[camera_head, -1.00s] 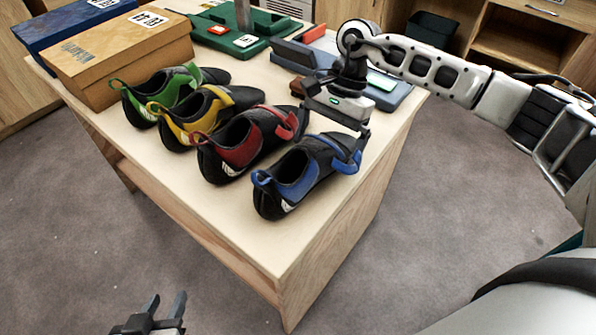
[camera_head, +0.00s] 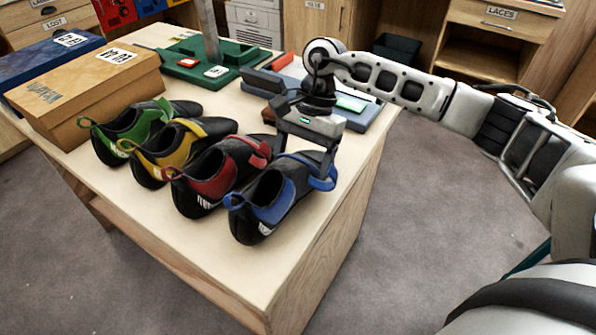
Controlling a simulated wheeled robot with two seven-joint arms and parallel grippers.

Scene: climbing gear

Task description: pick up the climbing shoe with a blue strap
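The climbing shoe with the blue strap (camera_head: 268,206) is the nearest of the row of shoes, at the table's right side. It is dark with a blue collar, heel loop and strap, and it appears to rest on the table. My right gripper (camera_head: 306,160) reaches down over its toe end from behind. Its fingers are spread, one on each side of the strap area. The far finger's tip is partly hidden, and I cannot tell whether either finger touches the shoe. My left gripper is out of view.
Red (camera_head: 213,180), yellow (camera_head: 172,155) and green (camera_head: 137,130) shoes stand close by to the left. An orange-brown shoe box (camera_head: 85,95) and a blue box (camera_head: 50,60) are at the left. A green stand (camera_head: 215,62) and a grey-blue tray (camera_head: 365,112) sit behind.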

